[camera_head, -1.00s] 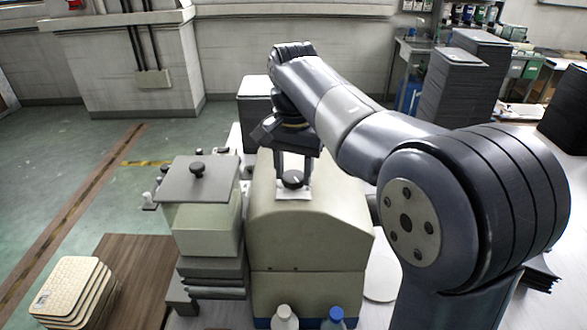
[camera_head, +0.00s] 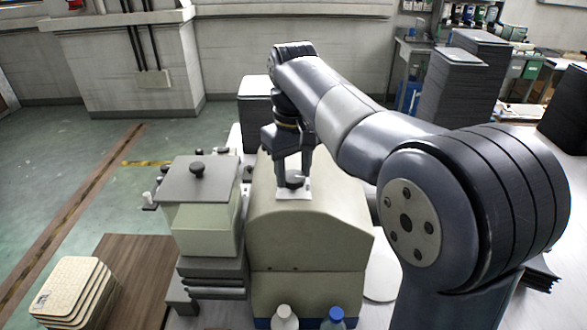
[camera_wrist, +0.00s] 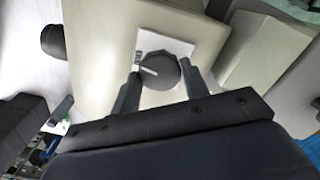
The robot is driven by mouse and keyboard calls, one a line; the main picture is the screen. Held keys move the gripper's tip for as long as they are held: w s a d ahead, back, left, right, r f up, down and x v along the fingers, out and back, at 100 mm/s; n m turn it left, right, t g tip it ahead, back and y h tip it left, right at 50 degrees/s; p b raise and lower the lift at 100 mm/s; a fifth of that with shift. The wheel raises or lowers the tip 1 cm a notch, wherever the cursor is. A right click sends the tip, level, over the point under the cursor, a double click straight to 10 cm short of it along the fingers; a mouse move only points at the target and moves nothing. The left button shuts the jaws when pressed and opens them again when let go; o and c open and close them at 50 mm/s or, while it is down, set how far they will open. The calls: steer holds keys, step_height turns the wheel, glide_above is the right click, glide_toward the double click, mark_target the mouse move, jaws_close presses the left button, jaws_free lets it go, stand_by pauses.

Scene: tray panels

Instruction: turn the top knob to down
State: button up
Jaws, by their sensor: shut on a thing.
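The top knob (camera_head: 295,182) is a round dark knob on a white square plate (camera_head: 294,195), on the top of the beige housing (camera_head: 310,240). In the wrist view the knob (camera_wrist: 160,75) carries a pale pointer line toward the left of that picture. My gripper (camera_head: 293,172) points down from above. In the wrist view the two fingers of my gripper (camera_wrist: 162,78) stand on either side of the knob, shut on it. The fingers hide parts of the knob's sides.
A beige box with a grey knobbed lid (camera_head: 197,183) stands close left of the housing. Two bottles, one with a blue cap (camera_head: 335,314), stand in front. Stacked tan trays (camera_head: 72,292) lie on a brown board (camera_head: 135,270) at the lower left.

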mark_target(293, 176)
steer(key=shift+n, duration=1.1)
steer(key=o, duration=1)
step_height(293, 176, up, 11)
steer(key=shift+f, duration=0.25)
step_height(293, 176, down, 10)
steer(key=shift+f, duration=0.25)
stand_by(0.4)
